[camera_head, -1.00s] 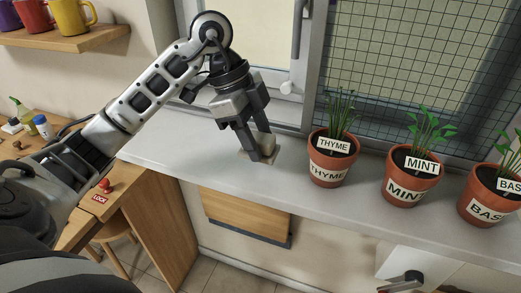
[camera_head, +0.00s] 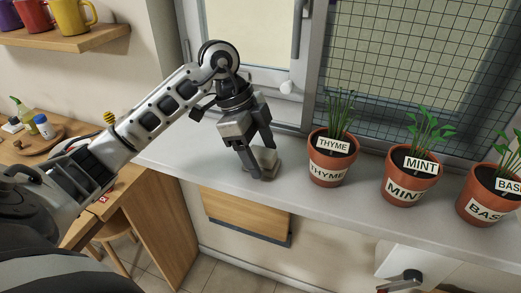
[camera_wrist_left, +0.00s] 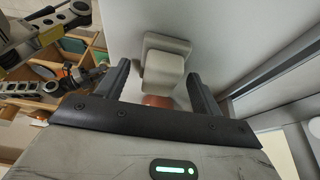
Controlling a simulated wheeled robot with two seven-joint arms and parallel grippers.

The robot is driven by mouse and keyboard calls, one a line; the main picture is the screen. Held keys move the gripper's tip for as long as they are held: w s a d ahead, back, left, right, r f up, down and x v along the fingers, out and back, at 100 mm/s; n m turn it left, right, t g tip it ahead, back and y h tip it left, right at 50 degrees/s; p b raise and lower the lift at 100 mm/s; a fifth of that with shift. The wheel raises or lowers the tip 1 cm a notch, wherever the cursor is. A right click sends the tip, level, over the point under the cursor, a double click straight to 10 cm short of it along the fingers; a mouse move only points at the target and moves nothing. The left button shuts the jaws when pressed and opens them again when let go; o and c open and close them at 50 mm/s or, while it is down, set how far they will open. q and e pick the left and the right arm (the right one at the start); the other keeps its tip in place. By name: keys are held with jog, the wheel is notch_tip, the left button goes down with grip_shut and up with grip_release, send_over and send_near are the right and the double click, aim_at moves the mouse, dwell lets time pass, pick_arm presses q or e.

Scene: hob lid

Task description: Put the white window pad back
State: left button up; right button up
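The white window pad (camera_wrist_left: 165,68) is a pale block with a wider flat base, standing on the window sill. In the head view the pad (camera_head: 267,158) is partly hidden by my left gripper (camera_head: 262,165). In the left wrist view my left gripper (camera_wrist_left: 162,84) is open. The pad shows between and beyond its two dark fingers, with a gap on each side.
Potted thyme (camera_head: 331,157), mint (camera_head: 408,175) and basil (camera_head: 487,194) stand on the sill (camera_head: 200,155) right of the pad. The window frame (camera_head: 245,98) rises behind. A wooden table (camera_head: 150,200) stands lower left.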

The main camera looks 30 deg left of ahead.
pick_arm(q)
jog(key=v, duration=1.2)
dwell(0.3)
